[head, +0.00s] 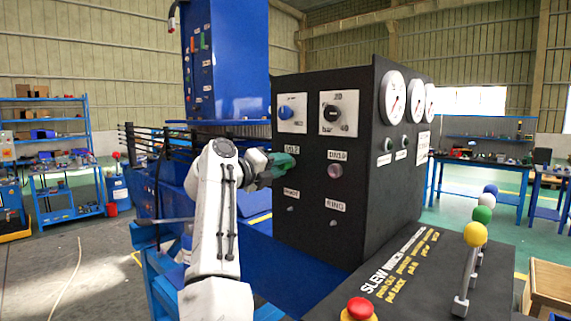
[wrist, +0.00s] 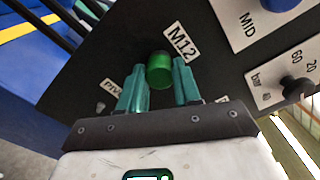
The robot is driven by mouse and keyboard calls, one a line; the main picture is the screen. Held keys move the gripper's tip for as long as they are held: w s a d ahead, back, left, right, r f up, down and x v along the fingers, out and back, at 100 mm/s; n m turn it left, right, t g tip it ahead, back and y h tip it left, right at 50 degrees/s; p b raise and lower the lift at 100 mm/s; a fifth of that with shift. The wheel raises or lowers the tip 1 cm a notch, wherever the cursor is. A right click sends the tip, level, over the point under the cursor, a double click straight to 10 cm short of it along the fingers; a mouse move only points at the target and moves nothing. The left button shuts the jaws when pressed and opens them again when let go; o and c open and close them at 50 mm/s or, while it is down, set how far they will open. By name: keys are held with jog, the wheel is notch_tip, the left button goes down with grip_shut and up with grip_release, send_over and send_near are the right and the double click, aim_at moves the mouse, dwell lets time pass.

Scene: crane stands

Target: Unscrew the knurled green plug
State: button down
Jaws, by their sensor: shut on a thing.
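The knurled green plug (wrist: 159,72) sits on the dark front panel, next to the M12 label, in the wrist view. My gripper (wrist: 159,84) has its two green fingers on either side of the plug and is shut on it. In the head view my gripper (head: 283,164) reaches the left part of the black panel (head: 309,235) and hides the plug there. Whether the plug has turned or stands out from the panel cannot be told.
A blue knob (head: 286,112) and a black knob (head: 331,113) are above my gripper. A pinkish round fitting (head: 335,171) is to its right. Levers with coloured balls (head: 475,234) and a red mushroom button (head: 359,309) stand on the console at the right front.

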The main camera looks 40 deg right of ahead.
jog(key=n+p, duration=0.5)
jog(key=p, duration=0.2)
jog(key=shift+a+f+p, duration=0.1)
jog(key=shift+p, duration=0.25)
jog(key=n, duration=0.5)
jog(key=shift+p, duration=0.4)
